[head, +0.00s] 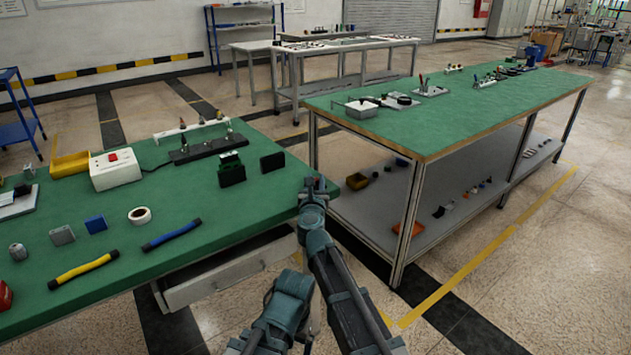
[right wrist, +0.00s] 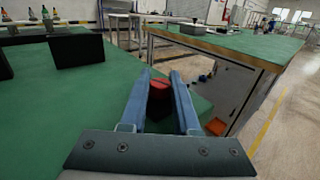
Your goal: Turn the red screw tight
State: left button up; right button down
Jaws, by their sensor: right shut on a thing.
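The red screw (right wrist: 159,88) shows in the right wrist view, with a red top and a darker side, between the two fingers of my right gripper (right wrist: 160,85). The fingers are shut on it. Its lower part is hard to make out. In the head view my right gripper (head: 314,184) is at the right edge of the near green table (head: 245,200), and the screw is mostly hidden there. My left gripper is not in view.
A second green-topped table (head: 450,115) stands to the right, across a gap.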

dwell(0.4)
jog(key=c, duration=0.6)
grip_release()
jog(key=shift+c, duration=0.2)
